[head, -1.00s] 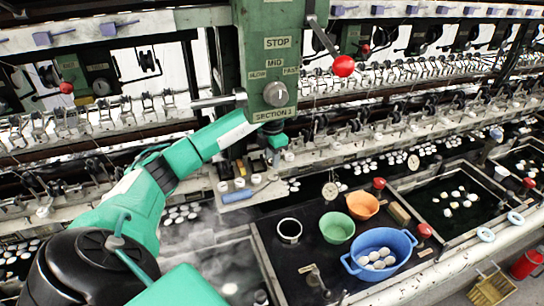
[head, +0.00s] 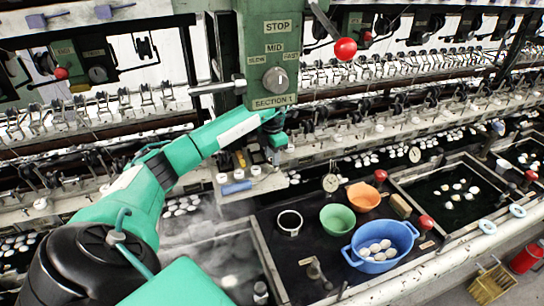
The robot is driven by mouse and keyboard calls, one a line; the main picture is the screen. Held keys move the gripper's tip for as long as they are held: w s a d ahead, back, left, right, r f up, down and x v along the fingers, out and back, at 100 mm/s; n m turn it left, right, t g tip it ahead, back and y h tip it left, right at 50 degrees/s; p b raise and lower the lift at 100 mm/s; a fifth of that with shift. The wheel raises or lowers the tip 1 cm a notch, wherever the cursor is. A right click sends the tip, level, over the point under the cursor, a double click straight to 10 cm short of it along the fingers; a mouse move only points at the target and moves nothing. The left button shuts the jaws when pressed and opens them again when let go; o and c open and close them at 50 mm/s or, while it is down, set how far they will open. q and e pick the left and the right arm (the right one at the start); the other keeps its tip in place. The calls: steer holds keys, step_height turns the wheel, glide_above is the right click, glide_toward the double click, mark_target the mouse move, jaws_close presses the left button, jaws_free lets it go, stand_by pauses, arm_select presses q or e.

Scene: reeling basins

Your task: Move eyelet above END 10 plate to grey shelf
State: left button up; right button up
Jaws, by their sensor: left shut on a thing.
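My left gripper (head: 275,154) is at the end of the green arm, just below the SECTION 1 plate and beside the right part of a small grey shelf (head: 270,185). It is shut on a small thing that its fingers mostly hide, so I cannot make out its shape. The shelf carries white round pieces (head: 239,174) and a blue-handled tool (head: 236,187). Small eyelets along the machine are too small to tell apart, and I cannot read an END 10 plate. My right gripper is not in view.
A green machine post (head: 270,50) with a red-knobbed lever (head: 345,49) stands close to my gripper. Dark basins lie in front, with a green bowl (head: 337,219), an orange bowl (head: 363,196) and a blue basin (head: 380,246) of white cocoons.

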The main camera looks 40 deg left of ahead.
arm_select(q)
steer(key=shift+f, duration=0.3)
steer(key=shift+f+b, duration=0.3)
steer(key=shift+f, duration=0.35)
stand_by(0.6)
steer(key=o, duration=0.9)
steer(key=shift+r, duration=0.15)
